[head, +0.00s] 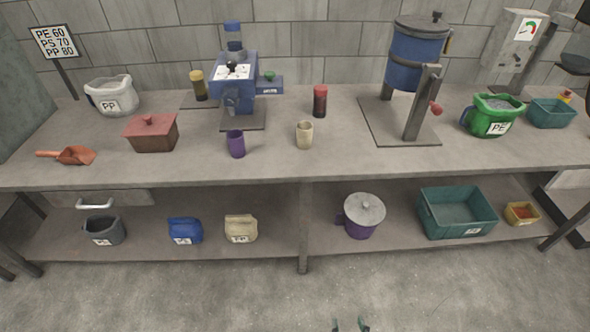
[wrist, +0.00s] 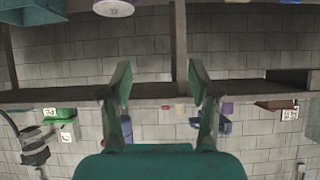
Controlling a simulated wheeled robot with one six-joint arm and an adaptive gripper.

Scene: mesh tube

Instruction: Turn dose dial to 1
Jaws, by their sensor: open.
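The blue machine (head: 243,95) stands on the bench, left of the middle, in the head view. A pale plate with a small dark knob (head: 232,67) is on its top front; this looks like the dose dial. Its markings and setting are too small to read. My gripper (head: 350,325) shows only as two green fingertips at the bottom edge of the head view, far in front of the bench and the machine. In the wrist view my gripper (wrist: 159,72) is open with nothing between its fingers. That view is upside down, and no dial can be made out there.
The bench's front strip (head: 300,170) and the floor are clear.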

